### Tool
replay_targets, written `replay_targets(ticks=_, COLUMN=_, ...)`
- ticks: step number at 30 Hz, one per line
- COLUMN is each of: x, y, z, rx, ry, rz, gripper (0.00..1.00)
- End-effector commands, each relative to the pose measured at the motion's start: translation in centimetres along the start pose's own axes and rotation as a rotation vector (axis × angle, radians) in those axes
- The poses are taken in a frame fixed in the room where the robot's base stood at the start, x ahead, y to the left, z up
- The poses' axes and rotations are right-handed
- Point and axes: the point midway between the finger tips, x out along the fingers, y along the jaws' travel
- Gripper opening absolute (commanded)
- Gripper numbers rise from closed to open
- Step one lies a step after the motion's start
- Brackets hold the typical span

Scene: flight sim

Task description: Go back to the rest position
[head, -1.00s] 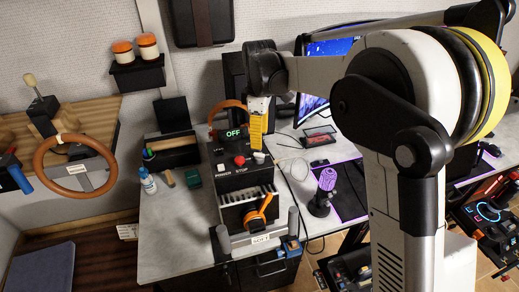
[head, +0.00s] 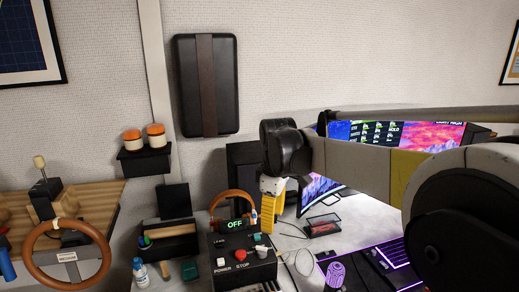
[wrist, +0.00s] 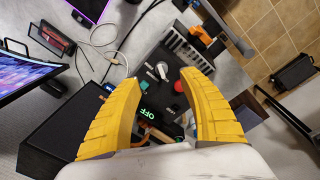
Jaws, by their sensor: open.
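My gripper (wrist: 156,108) shows in the wrist view as two yellow ridged fingers spread apart, with nothing between them. It points down over the black control box (wrist: 150,58), whose red button and green OFF display show between and beyond the fingers. In the head view my gripper (head: 268,212) hangs from my dark wrist joint, above and behind the control box (head: 262,268). The box carries the OFF display, a red STOP button and a POWER switch. My arm reaches in from the right.
A curved monitor (head: 385,133) stands behind my arm. A wooden steering wheel (head: 75,225) is at left. A shelf (head: 143,160) with two orange-lidded jars and a black case (head: 207,85) are on the wall. A tool caddy (head: 168,240) and a bottle (head: 140,272) are left of the box.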

Motion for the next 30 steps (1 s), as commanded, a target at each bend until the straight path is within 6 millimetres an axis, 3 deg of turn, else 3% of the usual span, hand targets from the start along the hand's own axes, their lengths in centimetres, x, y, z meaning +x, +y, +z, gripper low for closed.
replay_targets(ticks=1, x=-0.4, y=-0.9, z=2.0, rx=0.065, ry=0.017, rz=0.024, gripper=0.50)
replay_targets(ticks=9, x=-1.7, y=-6.5, z=11.6, rx=0.488, ry=0.156, rz=0.169, gripper=0.50)
replay_targets(ticks=14, x=-0.1, y=-10.7, z=16.8, rx=0.732, ry=0.258, rz=0.241, gripper=0.50)
replay_targets(ticks=18, x=2.4, y=-14.0, z=20.4, rx=0.926, ry=0.350, rz=0.292, gripper=0.50)
replay_targets(ticks=24, x=5.3, y=-16.8, z=23.2, rx=1.100, ry=0.446, rz=0.331, gripper=0.50)
replay_targets(ticks=30, x=6.0, y=-17.4, z=23.9, rx=1.147, ry=0.474, rz=0.340, gripper=0.50)
